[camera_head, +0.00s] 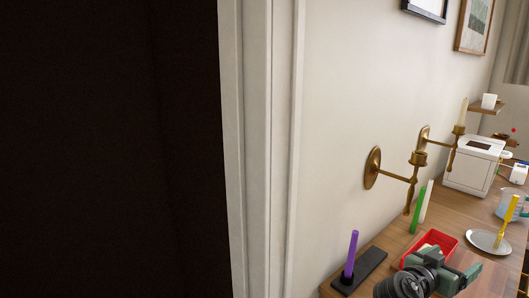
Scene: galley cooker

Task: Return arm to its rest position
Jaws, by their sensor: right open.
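My right gripper (462,273) is at the bottom right of the head view, over the front part of the wooden counter (395,249). It is green and dark grey, with a ribbed black part of my arm beside it. Its jaws are open, and I see nothing held between them. It overlaps the near side of a red tray (452,239) in the picture; I cannot tell whether they touch. My left gripper is not in view.
A purple candle (351,254) stands in a black holder left of my gripper. Brass sconces (373,168) jut from the wall above. A yellow candle (508,222) stands on a metal plate (478,239) to the right. A white door frame (258,150) borders a dark area.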

